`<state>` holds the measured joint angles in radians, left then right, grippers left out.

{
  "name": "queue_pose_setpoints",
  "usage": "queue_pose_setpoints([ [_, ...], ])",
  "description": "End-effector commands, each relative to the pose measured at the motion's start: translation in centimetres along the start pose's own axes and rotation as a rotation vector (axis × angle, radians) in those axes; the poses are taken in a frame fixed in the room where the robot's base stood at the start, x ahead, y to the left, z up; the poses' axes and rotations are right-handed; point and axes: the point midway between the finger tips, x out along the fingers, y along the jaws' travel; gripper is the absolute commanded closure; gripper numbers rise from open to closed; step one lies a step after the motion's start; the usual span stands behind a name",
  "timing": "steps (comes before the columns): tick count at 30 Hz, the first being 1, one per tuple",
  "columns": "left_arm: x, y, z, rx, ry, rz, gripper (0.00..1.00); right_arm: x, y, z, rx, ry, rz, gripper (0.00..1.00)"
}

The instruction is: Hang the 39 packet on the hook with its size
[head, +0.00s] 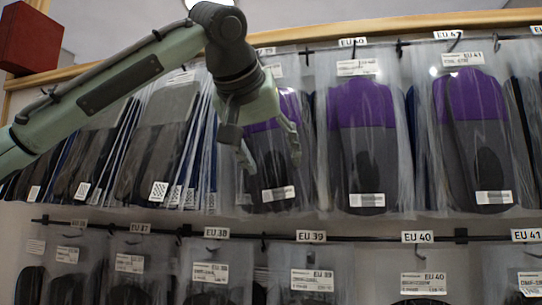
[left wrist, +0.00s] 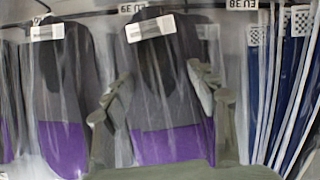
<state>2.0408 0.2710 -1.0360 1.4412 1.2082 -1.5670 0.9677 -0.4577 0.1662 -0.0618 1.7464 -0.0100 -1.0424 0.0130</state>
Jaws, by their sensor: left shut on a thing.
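A clear packet of grey insoles with purple ends (head: 262,172) hangs upright below the upper rail in the head view, near a partly hidden sign ending in 39 (head: 267,51). The same packet (left wrist: 168,95) is upside down in the left wrist view. My left gripper (head: 270,158) is at the packet's upper half, with a finger at either side, shut on it. Both fingers also show in the left wrist view (left wrist: 160,100). The packet's top and any hook there are hidden behind my gripper, so I cannot tell whether it is on a hook. My right gripper is not in view.
Similar purple packets hang to the right under the EU 40 sign (head: 352,42) and beyond it (head: 475,140). Grey packets (head: 160,140) crowd the left. A lower rail (head: 270,237) holds more packets; its EU 39 sign (head: 311,236) is below. A red box (head: 30,40) is at upper left.

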Motion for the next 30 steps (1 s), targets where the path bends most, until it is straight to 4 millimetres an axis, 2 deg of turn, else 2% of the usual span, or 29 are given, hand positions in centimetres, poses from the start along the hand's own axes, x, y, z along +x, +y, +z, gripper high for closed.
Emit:
queue_pose_setpoints([
  [6,0.1,0.0,0.1,0.000,0.001,0.000,0.73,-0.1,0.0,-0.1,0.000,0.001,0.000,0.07],
  [7,0.1,0.0,0.1,0.000,0.001,0.000,0.40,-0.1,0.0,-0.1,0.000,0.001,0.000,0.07],
  [12,0.1,0.0,0.1,0.000,0.001,0.000,0.19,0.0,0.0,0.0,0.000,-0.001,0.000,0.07],
  [23,-0.2,0.0,0.1,0.000,0.000,0.000,0.18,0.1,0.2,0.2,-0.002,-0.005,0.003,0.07],
  [26,-1.1,0.0,0.0,0.000,0.002,0.002,0.18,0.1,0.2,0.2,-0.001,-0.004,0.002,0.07],
  [30,-3.8,0.1,0.0,0.001,0.003,0.003,0.18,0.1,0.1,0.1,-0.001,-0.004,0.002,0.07],
])
